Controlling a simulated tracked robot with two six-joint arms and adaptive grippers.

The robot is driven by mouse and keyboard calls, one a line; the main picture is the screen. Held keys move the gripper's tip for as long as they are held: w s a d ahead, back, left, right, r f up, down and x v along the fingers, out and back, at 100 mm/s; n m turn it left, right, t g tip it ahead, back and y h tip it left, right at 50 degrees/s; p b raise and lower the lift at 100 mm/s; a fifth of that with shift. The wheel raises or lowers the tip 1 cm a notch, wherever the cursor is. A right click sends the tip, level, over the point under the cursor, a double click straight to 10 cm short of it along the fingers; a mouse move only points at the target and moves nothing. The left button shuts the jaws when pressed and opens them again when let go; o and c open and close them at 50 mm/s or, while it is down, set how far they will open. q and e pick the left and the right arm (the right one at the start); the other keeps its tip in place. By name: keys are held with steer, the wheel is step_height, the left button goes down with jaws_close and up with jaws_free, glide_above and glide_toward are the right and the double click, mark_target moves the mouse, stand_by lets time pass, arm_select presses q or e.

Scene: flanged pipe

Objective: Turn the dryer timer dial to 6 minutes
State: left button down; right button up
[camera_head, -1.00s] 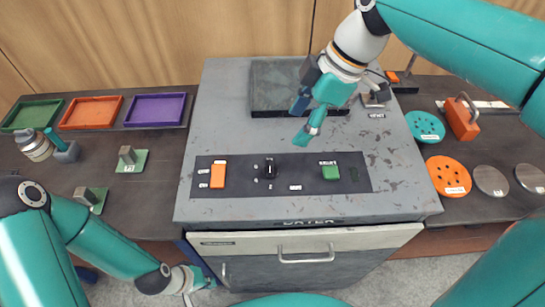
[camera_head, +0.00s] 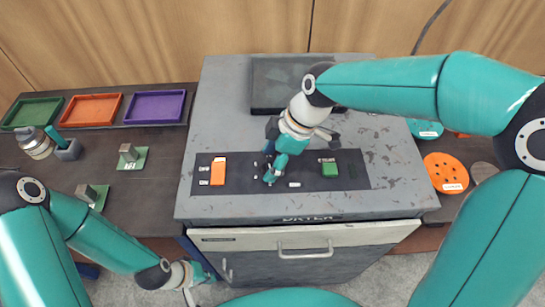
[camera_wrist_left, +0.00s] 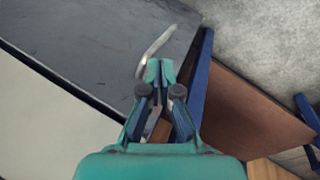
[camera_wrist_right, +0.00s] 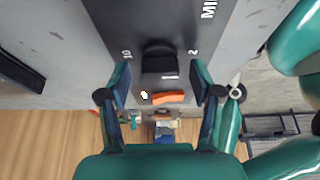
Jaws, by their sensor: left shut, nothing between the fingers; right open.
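The black timer dial (camera_wrist_right: 160,58) shows in the right wrist view on the dark control panel (camera_wrist_right: 190,15), with printed marks 10 to its left, 2 to its right, and MIN nearby. My right gripper (camera_wrist_right: 161,77) is open, its fingers on either side of the dial, with a gap visible on both sides. In the head view my right gripper (camera_head: 270,179) is over the panel and hides the dial. I cannot tell the dial's setting. My left gripper (camera_head: 203,277) is shut and empty by the dryer's lower front left; it also shows in the left wrist view (camera_wrist_left: 160,72).
On the panel, an orange switch (camera_head: 218,172) stands left of my right gripper and a green button (camera_head: 329,169) right of it. A dark tray (camera_head: 275,85) lies behind. The dryer door handle (camera_head: 304,254) is at the front. Side counters hold trays and discs.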

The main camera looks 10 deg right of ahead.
steer(key=c, duration=1)
steer(key=shift+d, duration=0.2)
steer(key=shift+c, duration=0.7)
steer(key=shift+a, duration=0.15)
